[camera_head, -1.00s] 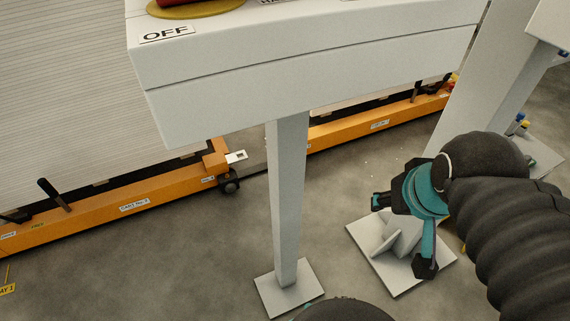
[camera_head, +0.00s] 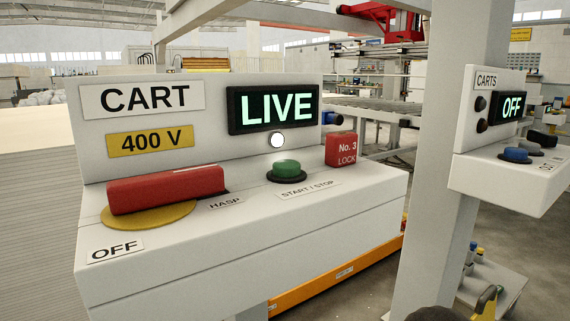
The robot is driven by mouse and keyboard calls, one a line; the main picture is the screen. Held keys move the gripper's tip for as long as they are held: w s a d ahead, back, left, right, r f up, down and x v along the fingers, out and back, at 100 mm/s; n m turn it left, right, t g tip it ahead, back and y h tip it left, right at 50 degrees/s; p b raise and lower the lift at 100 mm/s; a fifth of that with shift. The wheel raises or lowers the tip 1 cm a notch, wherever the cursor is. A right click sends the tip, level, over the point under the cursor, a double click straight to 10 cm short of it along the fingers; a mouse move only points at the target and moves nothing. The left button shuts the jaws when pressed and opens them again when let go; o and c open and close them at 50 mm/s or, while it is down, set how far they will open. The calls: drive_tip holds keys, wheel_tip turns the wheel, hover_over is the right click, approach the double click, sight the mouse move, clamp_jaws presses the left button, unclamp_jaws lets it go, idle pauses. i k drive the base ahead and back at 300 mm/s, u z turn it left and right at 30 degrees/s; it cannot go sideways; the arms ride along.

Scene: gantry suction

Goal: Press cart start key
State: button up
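A white console labelled CART (camera_head: 145,98) stands close on the left. Its display (camera_head: 273,108) reads LIVE. A green button (camera_head: 285,169) on a dark base sits on its ledge, behind a START / STOP label (camera_head: 308,188). My gripper's fingers are not visible now; only a dark rounded shape shows at the bottom edge.
A red bar (camera_head: 165,189) lies over a yellow disc (camera_head: 145,215) on the CART ledge, near HASP and OFF labels. A grey post (camera_head: 430,190) rises between the panels. An orange rail (camera_head: 330,277) runs below.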

sight(286, 169)
drive_tip(key=u, duration=0.1)
drive_tip(key=k, duration=1.1)
drive_tip(key=z, duration=0.25)
